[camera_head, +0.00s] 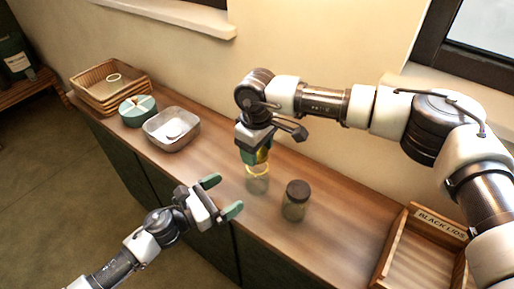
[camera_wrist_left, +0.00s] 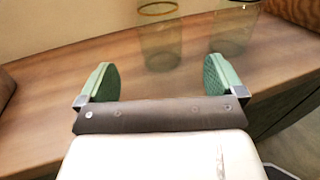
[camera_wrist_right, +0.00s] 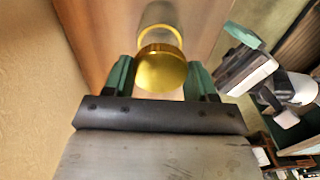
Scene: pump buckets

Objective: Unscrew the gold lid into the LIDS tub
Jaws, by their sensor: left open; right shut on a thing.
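My right gripper (camera_head: 256,153) is shut on the gold lid (camera_wrist_right: 162,68), which shows between its green fingers in the right wrist view. The lid is off the clear glass jar (camera_head: 257,184) and just above its open, gold-ringed mouth. The jar stands upright on the wooden counter, and it also shows in the left wrist view (camera_wrist_left: 160,45). My left gripper (camera_head: 221,196) is open and empty, in front of the jar and apart from it. A grey metal tub (camera_head: 190,135) with a pale round thing inside stands to the left; I see no readable label on it.
A dark-lidded jar (camera_head: 296,204) stands right of the open jar. A wooden crate marked BLACK LIDS (camera_head: 440,226) is at the right end. A green divided round container (camera_head: 136,108) and stacked wicker baskets (camera_head: 92,97) stand at the far left. The counter between tub and jar is clear.

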